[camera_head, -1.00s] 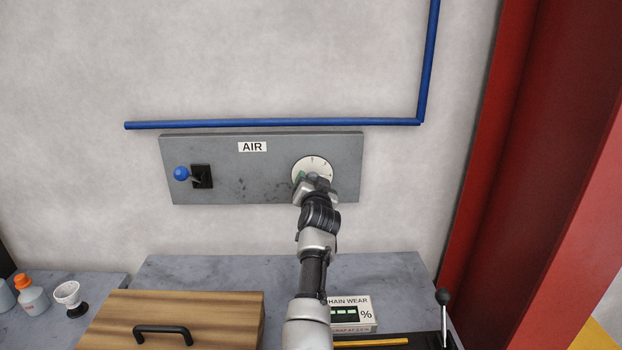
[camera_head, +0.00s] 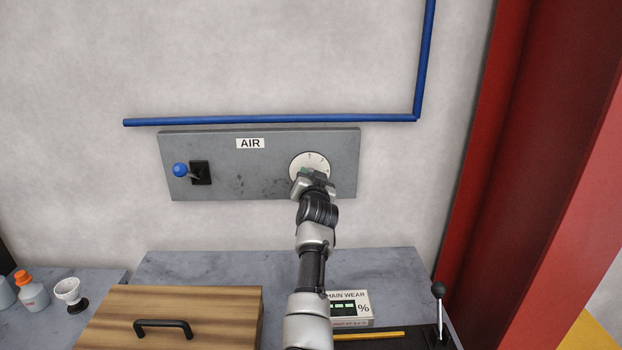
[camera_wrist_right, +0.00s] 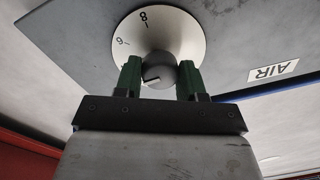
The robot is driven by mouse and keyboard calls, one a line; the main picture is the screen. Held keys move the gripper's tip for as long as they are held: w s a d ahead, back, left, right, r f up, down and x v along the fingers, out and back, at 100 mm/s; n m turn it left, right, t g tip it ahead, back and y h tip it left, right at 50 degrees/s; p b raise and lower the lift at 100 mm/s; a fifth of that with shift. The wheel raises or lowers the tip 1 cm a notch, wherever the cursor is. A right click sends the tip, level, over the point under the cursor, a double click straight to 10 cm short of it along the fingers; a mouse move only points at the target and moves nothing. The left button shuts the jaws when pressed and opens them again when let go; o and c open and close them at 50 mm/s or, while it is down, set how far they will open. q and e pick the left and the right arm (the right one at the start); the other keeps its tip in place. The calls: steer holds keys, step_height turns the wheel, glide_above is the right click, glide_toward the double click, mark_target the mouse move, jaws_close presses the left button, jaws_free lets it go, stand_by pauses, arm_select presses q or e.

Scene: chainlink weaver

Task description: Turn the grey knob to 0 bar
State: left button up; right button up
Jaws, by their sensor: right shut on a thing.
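The grey knob (camera_wrist_right: 158,72) sits at the centre of a white dial (camera_wrist_right: 180,30) on the grey AIR panel (camera_head: 270,180). In the right wrist view the dial shows the figures 8 and 6, and a dark pointer line on the knob points to the left side of the picture. My right gripper (camera_wrist_right: 160,80) is shut on the knob, one green finger on each side. In the head view my right gripper (camera_head: 312,178) covers the knob and the lower part of the dial. My left gripper is in neither view.
A blue-balled lever (camera_head: 180,170) is at the panel's left. A blue pipe (camera_head: 270,122) runs above. Below are a wooden box (camera_head: 200,300), a chain wear display (camera_head: 350,308) and a black-knobbed lever (camera_head: 438,290). A red column (camera_head: 520,150) stands at the right.

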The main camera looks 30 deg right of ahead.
steer(key=shift+r+n+g+h+p, duration=0.15)
steer(key=shift+n+p, duration=1)
steer(key=shift+n, duration=3.05)
steer(key=shift+r+n+g+h+p, duration=0.2)
steer(key=shift+n+p, duration=0.95)
steer(key=shift+n, duration=3.05)
steer(key=shift+f, duration=0.1)
steer(key=o, duration=0.9)
steer(key=shift+w+d+f, duration=0.2)
steer(key=shift+d+f, duration=0.05)
steer(key=shift+s+a, duration=0.1)
